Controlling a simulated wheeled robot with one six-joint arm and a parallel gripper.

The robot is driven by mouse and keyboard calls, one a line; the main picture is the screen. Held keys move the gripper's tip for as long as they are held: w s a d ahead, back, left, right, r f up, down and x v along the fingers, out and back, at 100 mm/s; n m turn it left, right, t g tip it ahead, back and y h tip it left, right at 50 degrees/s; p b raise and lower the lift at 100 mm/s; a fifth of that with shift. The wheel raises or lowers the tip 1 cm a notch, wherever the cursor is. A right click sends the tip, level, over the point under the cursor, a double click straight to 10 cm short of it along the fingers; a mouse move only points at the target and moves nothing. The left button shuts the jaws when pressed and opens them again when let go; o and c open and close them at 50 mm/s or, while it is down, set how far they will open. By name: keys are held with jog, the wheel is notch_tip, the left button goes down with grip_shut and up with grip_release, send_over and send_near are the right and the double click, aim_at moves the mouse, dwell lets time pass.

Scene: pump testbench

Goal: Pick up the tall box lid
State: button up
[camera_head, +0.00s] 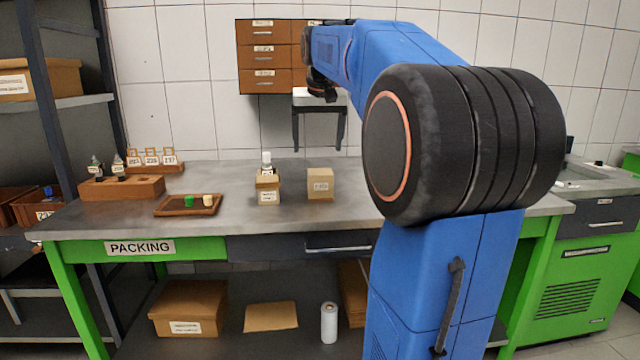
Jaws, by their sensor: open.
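A cardboard piece (320,184), box-shaped with a small label on its front, stands on the packing table; it appears to be the tall box lid. Just left of it is a small open cardboard box (268,196) with a white-capped bottle (266,160) sticking out of its top. My gripper (318,145) is open and empty, its two dark fingers pointing down. In the picture it is above the lid, apart from it. How far it is from the lid in depth I cannot tell.
The packing table (235,215) also holds a brown tray (172,211) with a green and a cream piece, and a wooden block (105,189) with small bottles. Wall drawers (263,56) hang behind my gripper. My arm hides the table's right part.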

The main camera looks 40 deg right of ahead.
aim_at(321, 172)
jog(key=w+d+f, duration=0.1)
jog(key=f, duration=0.2)
jog(key=w+d+f, duration=0.2)
jog(key=f, duration=0.1)
jog(key=w+d+f, duration=0.1)
jog(key=d+f, duration=0.1)
jog(key=f, duration=0.1)
jog(key=shift+w+f, duration=0.15)
jog(key=shift+w, duration=0.05)
jog(key=shift+x, duration=3.1)
jog(key=shift+w+a, duration=0.1)
jog(key=c, duration=1.1)
